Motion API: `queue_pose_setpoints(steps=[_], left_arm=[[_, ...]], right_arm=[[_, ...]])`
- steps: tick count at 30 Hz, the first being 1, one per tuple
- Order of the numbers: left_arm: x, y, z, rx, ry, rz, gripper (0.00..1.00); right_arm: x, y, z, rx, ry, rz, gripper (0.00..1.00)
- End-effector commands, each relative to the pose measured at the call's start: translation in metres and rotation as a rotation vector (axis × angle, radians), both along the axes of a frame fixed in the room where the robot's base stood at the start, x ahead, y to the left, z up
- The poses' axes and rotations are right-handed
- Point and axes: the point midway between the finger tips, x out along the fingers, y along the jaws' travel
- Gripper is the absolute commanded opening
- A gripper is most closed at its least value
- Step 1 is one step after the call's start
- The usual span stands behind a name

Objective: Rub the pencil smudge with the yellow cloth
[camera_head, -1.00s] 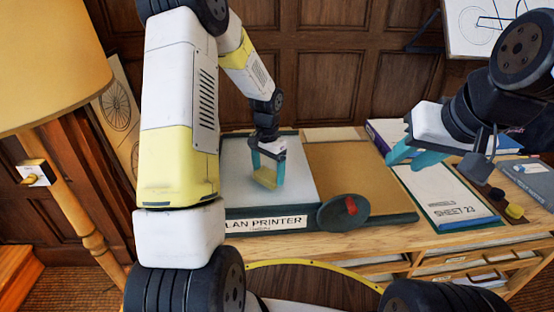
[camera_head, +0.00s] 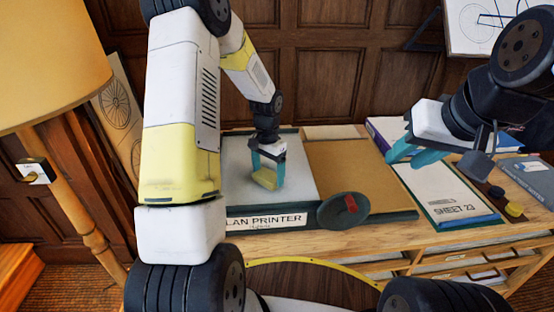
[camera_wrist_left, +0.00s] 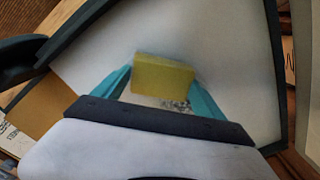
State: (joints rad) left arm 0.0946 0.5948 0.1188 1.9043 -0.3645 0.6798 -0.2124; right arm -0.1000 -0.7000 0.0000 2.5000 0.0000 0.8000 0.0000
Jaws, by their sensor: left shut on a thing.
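My left gripper (camera_head: 267,174) is shut on the yellow cloth (camera_head: 265,179), a folded block held at the plan printer's pale surface (camera_head: 233,183). In the left wrist view the cloth (camera_wrist_left: 162,76) sits between the teal fingers. A grey speckled smudge (camera_wrist_left: 176,105) shows on the pale surface right beside the cloth, on the gripper's side; part of it may be hidden. I cannot tell whether the cloth touches the surface. My right gripper (camera_head: 415,150) hangs above the sheet 23 board on the right; its fingers overlap, so its opening is unclear.
The plan printer's label (camera_head: 266,222) faces the front, with a dark knob with a red grip (camera_head: 343,210) at its right. A brown board (camera_head: 350,178) lies beside it. The sheet 23 board (camera_head: 450,195), a yellow round pot (camera_head: 515,209) and a lamp (camera_head: 50,65) are nearby.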

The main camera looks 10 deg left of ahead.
Motion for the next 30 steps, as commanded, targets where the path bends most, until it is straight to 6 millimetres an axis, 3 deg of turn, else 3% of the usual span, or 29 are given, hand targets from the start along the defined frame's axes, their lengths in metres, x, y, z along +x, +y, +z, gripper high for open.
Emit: queue_pose_setpoints(steps=[14, 30], left_arm=[[0.002, 0.001, -0.007, 0.000, -0.001, 0.000, 0.49], [0.039, 0.011, -0.005, 0.000, 0.000, 0.000, 0.49]], right_arm=[[0.000, 0.000, 0.000, 0.000, 0.000, 0.000, 0.34], [0.000, 0.000, 0.000, 0.000, 0.000, 0.000, 0.34]])
